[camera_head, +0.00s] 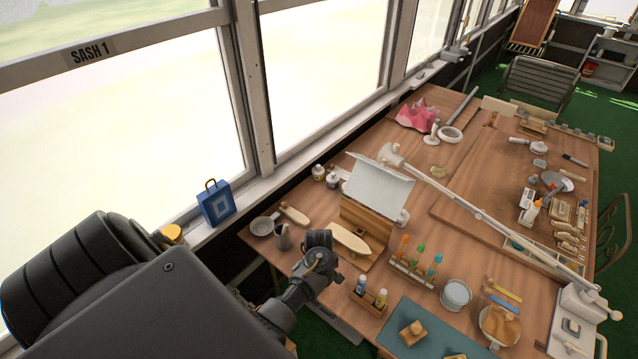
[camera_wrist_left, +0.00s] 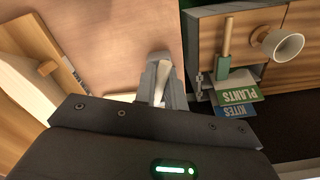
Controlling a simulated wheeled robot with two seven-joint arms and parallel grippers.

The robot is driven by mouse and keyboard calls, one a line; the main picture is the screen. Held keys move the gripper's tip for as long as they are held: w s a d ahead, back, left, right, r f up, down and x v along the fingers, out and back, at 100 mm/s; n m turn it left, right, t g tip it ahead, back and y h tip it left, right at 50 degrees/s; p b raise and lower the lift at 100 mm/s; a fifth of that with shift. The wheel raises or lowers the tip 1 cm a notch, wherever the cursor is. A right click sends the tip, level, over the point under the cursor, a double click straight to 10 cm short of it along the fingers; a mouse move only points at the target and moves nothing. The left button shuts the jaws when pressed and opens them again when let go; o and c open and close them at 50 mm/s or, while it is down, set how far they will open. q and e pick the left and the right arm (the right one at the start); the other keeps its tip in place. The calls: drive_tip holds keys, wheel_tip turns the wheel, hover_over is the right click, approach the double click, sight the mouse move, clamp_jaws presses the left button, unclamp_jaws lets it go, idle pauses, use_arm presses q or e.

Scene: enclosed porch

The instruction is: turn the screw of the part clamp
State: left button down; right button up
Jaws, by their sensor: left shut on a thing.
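My left gripper (camera_head: 318,250) reaches over the table's near edge, beside a pale hull-shaped piece (camera_head: 350,240) on a wooden stand (camera_head: 368,262). In the left wrist view its grey fingers (camera_wrist_left: 160,85) are together on a small pale piece, which looks like the screw of the part clamp. The fingers hide most of it. I cannot make out the rest of the clamp clearly, nor how far the screw is turned. My right gripper is not in view.
A rack of coloured tubes (camera_head: 412,270), small bottles (camera_head: 370,292) and a teal mat (camera_head: 425,335) lie right of the gripper. A cup (camera_head: 283,238) stands to its left.

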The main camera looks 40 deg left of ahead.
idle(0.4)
use_arm(q)
drive_tip(key=c, duration=1.5)
unclamp_jaws()
drive_tip(key=shift+r, duration=0.1)
drive_tip(key=shift+a+r, duration=0.1)
drive_tip(key=shift+r, duration=0.2)
wheel_tip(320, 180, up, 10)
drive_tip(key=shift+r, duration=0.1)
drive_tip(key=shift+c, duration=0.2)
